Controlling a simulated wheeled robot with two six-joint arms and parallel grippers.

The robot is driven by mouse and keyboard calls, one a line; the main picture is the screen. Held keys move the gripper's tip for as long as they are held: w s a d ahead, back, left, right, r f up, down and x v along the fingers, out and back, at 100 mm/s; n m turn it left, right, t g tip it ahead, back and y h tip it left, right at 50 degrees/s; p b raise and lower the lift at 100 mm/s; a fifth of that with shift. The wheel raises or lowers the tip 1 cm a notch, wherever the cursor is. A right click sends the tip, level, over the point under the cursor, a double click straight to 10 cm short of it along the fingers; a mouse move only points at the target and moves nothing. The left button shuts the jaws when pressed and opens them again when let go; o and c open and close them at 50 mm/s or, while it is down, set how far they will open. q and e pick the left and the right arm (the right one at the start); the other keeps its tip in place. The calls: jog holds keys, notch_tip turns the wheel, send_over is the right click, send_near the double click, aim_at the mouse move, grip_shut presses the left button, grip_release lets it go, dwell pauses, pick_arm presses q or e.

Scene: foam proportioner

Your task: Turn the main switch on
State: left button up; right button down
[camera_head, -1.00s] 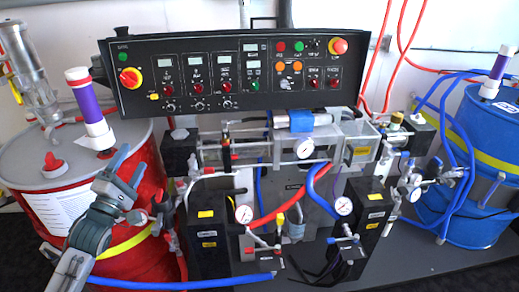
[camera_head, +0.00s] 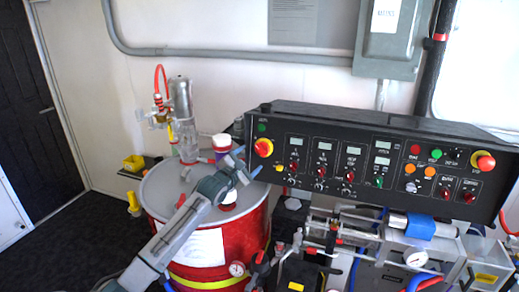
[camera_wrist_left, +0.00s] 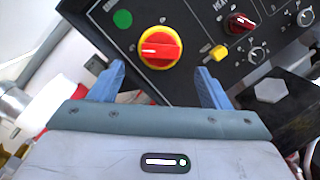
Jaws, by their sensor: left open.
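The main switch is a red rotary knob on a yellow disc (camera_head: 263,147), at the left end of the black control panel (camera_head: 340,195). In the left wrist view the main switch (camera_wrist_left: 158,49) is large, just beyond my fingertips, its white mark lying nearly level in the picture. My left gripper (camera_head: 240,165) is just left of and below the switch in the head view. In the left wrist view its blue fingers (camera_wrist_left: 160,82) are spread wide and empty, with the knob between their lines and apart from them. My right gripper is out of view.
A green round light (camera_wrist_left: 123,19) sits by the switch, and a small yellow button (camera_wrist_left: 218,52) is on its other side. A red drum (camera_head: 200,250) stands under my left arm. A grey electrical box (camera_head: 390,40) hangs on the wall.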

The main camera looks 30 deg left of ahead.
aim_at(260, 151)
pick_arm(q)
jog(key=w, duration=0.6)
jog(key=shift+w+a+p, duration=0.15)
jog(key=shift+w+p, duration=0.2)
jog(key=shift+w, duration=0.05)
jog(key=c, duration=1)
